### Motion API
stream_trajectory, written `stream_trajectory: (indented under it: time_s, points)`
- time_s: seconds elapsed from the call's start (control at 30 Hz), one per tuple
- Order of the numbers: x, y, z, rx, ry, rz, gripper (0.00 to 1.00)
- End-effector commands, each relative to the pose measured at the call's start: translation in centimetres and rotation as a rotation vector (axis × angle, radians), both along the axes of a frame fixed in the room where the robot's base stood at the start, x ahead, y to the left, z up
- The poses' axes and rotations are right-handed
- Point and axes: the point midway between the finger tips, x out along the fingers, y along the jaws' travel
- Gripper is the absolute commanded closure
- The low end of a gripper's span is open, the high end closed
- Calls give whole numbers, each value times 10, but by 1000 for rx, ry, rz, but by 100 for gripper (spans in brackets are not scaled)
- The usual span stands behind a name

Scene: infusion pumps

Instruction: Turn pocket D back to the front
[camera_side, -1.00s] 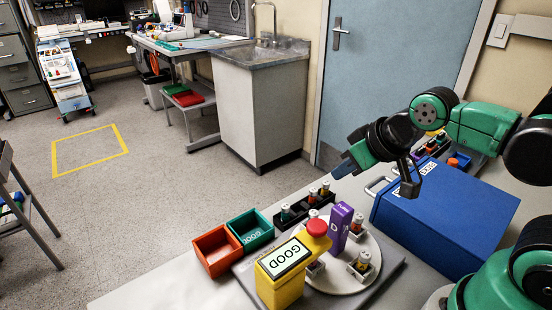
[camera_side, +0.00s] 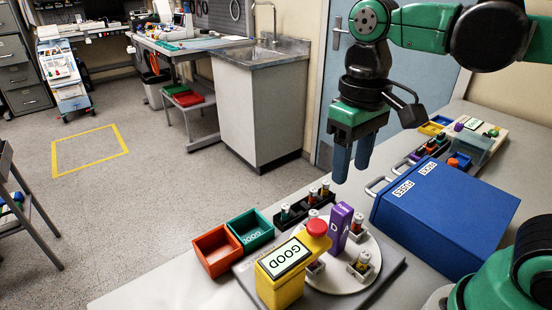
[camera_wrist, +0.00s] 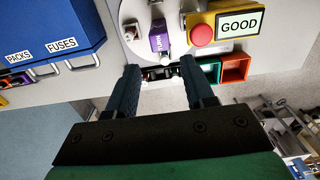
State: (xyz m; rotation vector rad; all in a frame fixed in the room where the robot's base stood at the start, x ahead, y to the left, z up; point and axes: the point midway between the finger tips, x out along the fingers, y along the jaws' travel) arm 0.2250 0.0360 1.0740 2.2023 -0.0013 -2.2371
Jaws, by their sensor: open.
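A round white turntable (camera_side: 340,281) sits on a grey base, with small pockets holding vials around its rim. A purple upright handle (camera_side: 338,232) stands on it, with "TURN" on top and a letter like "D" on its side; it also shows in the wrist view (camera_wrist: 161,38). A vial in a pocket (camera_side: 362,262) is at the near right of the disc. Other pocket letters cannot be read. My gripper (camera_side: 353,172) is open and empty, pointing down above and behind the handle, apart from it. In the wrist view my gripper (camera_wrist: 160,72) has its fingers spread below the handle.
A yellow box (camera_side: 281,277) with a "GOOD" screen and red button (camera_side: 317,228) stands left of the turntable. Orange (camera_side: 212,262) and green (camera_side: 249,240) bins and a black vial rack (camera_side: 288,223) lie behind. A blue "FUSES" case (camera_side: 445,215) stands at the right.

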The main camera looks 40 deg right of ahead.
Motion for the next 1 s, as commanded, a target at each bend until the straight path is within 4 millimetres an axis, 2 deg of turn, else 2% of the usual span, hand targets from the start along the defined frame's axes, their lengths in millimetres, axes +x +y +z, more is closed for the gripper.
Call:
stream_trajectory:
  time_s: [0.03,0.1,0.23,0.53,0.8,1.0]
  points:
    - [0,-1,-15,1,-9,-1,53]
    - [0,-1,-30,2,-12,-2,53]
    - [1,-1,-51,2,-14,-1,53]
    - [1,-1,-74,2,-15,-1,53]
    - [1,-1,-103,3,-17,-1,53]
    - [1,-1,-115,3,-17,-1,53]
